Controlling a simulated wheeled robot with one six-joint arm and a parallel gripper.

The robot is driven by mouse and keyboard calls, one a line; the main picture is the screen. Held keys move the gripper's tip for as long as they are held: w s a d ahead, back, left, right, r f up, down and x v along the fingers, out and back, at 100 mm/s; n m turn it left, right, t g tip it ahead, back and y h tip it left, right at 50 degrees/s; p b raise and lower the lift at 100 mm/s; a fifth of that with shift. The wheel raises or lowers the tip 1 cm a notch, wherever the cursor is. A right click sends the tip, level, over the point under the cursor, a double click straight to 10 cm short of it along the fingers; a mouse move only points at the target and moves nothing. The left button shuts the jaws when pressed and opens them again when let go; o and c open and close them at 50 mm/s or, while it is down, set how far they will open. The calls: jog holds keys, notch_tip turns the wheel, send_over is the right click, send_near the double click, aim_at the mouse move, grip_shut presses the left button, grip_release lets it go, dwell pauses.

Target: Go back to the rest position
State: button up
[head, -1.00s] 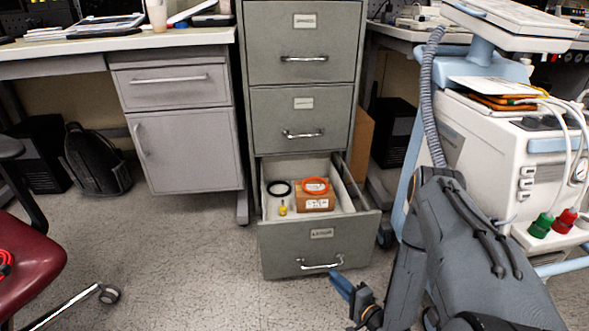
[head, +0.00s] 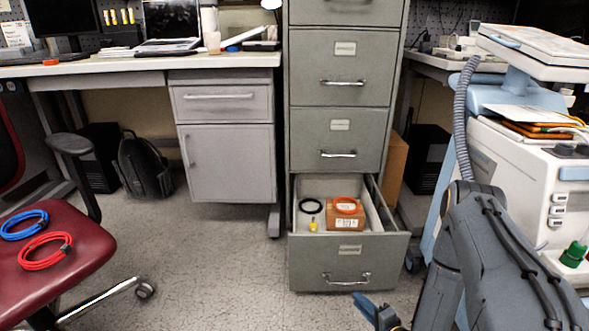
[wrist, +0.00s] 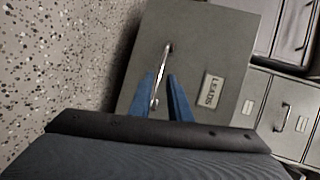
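My gripper (wrist: 161,80) shows two blue fingers with a gap between them, and the drawer handle (wrist: 160,82) appears in that gap. I cannot tell whether the fingers touch the handle. In the head view my gripper (head: 364,302) is at the bottom edge, just below and right of the handle (head: 346,279), partly cut off. The bottom drawer (head: 325,262) of the grey filing cabinet (head: 343,102) stands open. In the wrist view its front (wrist: 195,45) carries a label reading LEADS.
The drawer holds a black ring (head: 311,205), a small yellow item (head: 313,225) and a brown box (head: 345,220) with an orange ring (head: 346,205). A red chair (head: 75,262) with blue (head: 24,224) and red (head: 44,251) coils stands left. A white medical cart (head: 520,185) stands right.

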jog(key=w+a+r+n+g+h, duration=0.1)
jog(key=w+a+r+n+g, duration=0.4)
jog(key=w+r, duration=0.4)
jog(key=s+a+r+n+g+h, duration=0.1)
jog(key=s+a+r+n, duration=0.2)
jog(key=a+r, duration=0.35)
jog(key=s+a+r+n+g+h, duration=0.1)
jog(key=s+a+r+n+h, duration=0.2)
jog(key=r, duration=0.6)
jog(key=s+a+r+n+g, duration=0.25)
jog(key=s+r, duration=0.35)
jog(key=s, duration=0.5)
jog(key=s+a+r+n+g, duration=0.25)
jog(key=s+r, duration=0.45)
jog(key=s, duration=0.4)
jog(key=s+a+r+n+g, duration=0.2)
jog(key=s+a+r+n, duration=0.3)
jog(key=s, duration=0.7)
jog(key=d+r+m+p, duration=0.4)
jog(key=d+r+p, duration=0.7)
jog(key=p, duration=0.5)
jog(key=d+r+m+h+p, duration=0.1)
jog(key=d+r+m+p, duration=0.3)
jog(key=d+r+p, duration=0.7)
notch_tip(320, 180, up, 5)
jog(key=p, duration=0.5)
jog(key=shift+w+r+m, duration=0.15)
jog(key=shift+m, duration=0.15)
